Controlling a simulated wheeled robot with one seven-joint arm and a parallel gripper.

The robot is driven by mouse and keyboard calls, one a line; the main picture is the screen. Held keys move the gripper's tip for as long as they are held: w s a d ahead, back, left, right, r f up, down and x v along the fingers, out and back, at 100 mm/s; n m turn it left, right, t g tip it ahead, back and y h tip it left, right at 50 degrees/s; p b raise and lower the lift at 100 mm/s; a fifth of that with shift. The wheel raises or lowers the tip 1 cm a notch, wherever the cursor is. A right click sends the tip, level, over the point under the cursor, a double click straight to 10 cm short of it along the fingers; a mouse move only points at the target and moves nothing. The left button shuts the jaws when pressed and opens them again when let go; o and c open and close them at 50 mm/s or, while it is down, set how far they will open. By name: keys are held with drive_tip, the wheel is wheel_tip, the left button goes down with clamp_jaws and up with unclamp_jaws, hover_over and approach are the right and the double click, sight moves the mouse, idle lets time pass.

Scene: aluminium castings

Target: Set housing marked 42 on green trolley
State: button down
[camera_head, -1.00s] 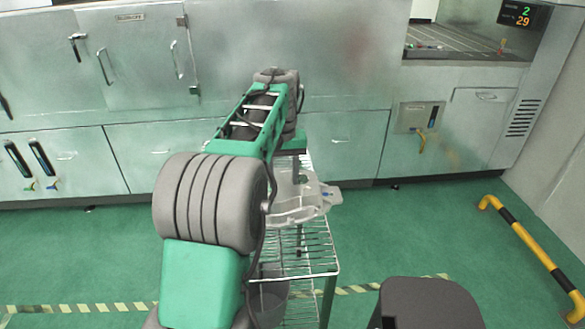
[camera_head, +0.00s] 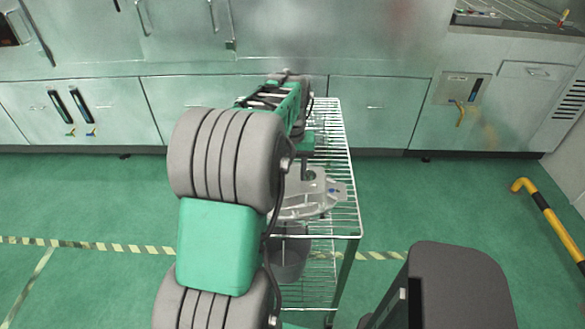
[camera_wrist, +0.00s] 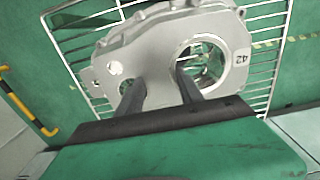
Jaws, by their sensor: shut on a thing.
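The housing (camera_wrist: 150,52) is a silver-grey cast plate with a large round opening and a printed 42 at its right side in the wrist view. My gripper (camera_wrist: 158,88) is shut on it, one finger at the large opening. In the head view the housing (camera_head: 315,198) is at my gripper (camera_head: 307,170), over the wire top shelf of the trolley (camera_head: 335,138). I cannot tell whether the housing touches the shelf.
A grey bin (camera_head: 290,257) stands on a lower level of the trolley. Grey-green cabinets (camera_head: 375,105) run along the back. A yellow-black rail (camera_head: 548,215) is at the right. The green floor (camera_head: 400,200) right of the trolley is clear.

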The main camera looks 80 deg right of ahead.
sight(292, 178)
drive_tip(key=shift+d, duration=0.1)
drive_tip(key=c, duration=0.8)
unclamp_jaws()
drive_tip(key=shift+o, duration=0.2)
wheel_tip(292, 178, up, 12)
drive_tip(key=w+a+f+n+t+h, duration=0.1)
drive_tip(key=w+a+n, duration=0.3)
drive_tip(key=w+a, duration=0.65)
drive_tip(key=w+a+f+n, duration=0.1)
drive_tip(key=w+a+n, duration=0.2)
drive_tip(key=w+a, duration=0.75)
drive_tip(key=w+a+f+n, duration=0.1)
drive_tip(key=a+f+n, duration=0.1)
drive_tip(key=a, duration=0.6)
drive_tip(key=w+a+f+n+t, duration=0.1)
drive_tip(key=a+f+n, duration=0.1)
drive_tip(key=a, duration=0.7)
drive_tip(key=w+a+f+n+t+y, duration=0.1)
drive_tip(key=a+n, duration=0.3)
drive_tip(key=a, duration=0.5)
drive_tip(key=shift+w+f+n, duration=0.3)
drive_tip(key=shift+w+f, duration=0.25)
drive_tip(key=shift+f, duration=0.2)
